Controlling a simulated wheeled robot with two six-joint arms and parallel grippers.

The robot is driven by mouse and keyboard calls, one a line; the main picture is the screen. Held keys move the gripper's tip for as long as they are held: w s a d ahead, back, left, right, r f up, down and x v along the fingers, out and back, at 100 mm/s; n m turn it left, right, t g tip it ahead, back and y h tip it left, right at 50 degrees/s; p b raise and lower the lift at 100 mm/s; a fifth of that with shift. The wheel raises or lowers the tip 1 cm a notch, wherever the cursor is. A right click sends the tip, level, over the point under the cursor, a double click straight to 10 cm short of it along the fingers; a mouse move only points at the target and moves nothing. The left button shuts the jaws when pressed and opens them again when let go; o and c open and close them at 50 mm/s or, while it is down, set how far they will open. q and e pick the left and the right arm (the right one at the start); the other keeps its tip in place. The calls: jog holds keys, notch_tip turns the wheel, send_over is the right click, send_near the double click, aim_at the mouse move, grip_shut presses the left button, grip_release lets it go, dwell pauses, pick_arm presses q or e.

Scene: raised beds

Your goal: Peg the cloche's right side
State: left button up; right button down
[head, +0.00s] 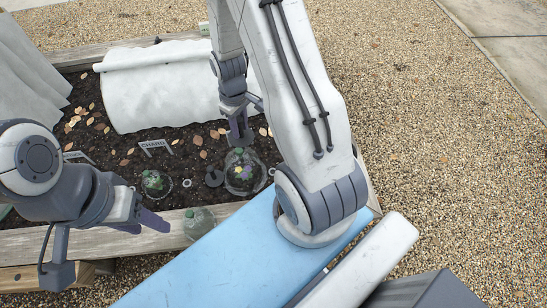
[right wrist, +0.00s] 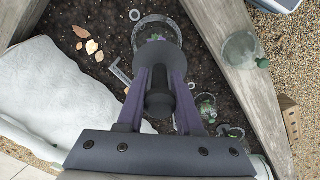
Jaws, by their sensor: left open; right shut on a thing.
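The cloche (head: 243,173), a clear dome with a green top over a purple and green plant, stands on the soil near the bed's front rail. In the right wrist view its ring (right wrist: 157,20) is partly hidden by the held peg. A small pale eyelet (head: 271,171) is at its right edge, and a dark round piece (head: 214,178) at its left. My right gripper (head: 239,134) is shut on a dark peg (right wrist: 160,101) with a wide grey round part, above the soil, behind the cloche. My left gripper (head: 107,246) is open and empty at the front left.
A second clear cloche (head: 154,184) stands to the left, with a loose eyelet (head: 187,183) beside it. A green-capped clear vessel (head: 199,222) is on the wooden front rail (head: 170,238). A chard label (head: 156,146) and white fleece (head: 165,90) lie further back.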

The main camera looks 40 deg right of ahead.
jog(key=s+d+f+n+b, duration=0.1)
jog(key=d+f+n+b, duration=0.1)
jog(key=d+f+b, duration=0.3)
jog(key=s+d+f+n+b, duration=0.2)
jog(key=d+f+b, duration=0.3)
jog(key=f+b, duration=0.7)
jog(key=shift+d+f+b, duration=0.2)
jog(key=shift+f+b, duration=0.15)
jog(key=shift+f, duration=0.15)
notch_tip(320, 180, down, 11)
jog(key=b, duration=0.8)
jog(key=shift+f+b, duration=0.5)
jog(key=shift+f, duration=0.4)
jog(key=shift+c, duration=2.4)
grip_release()
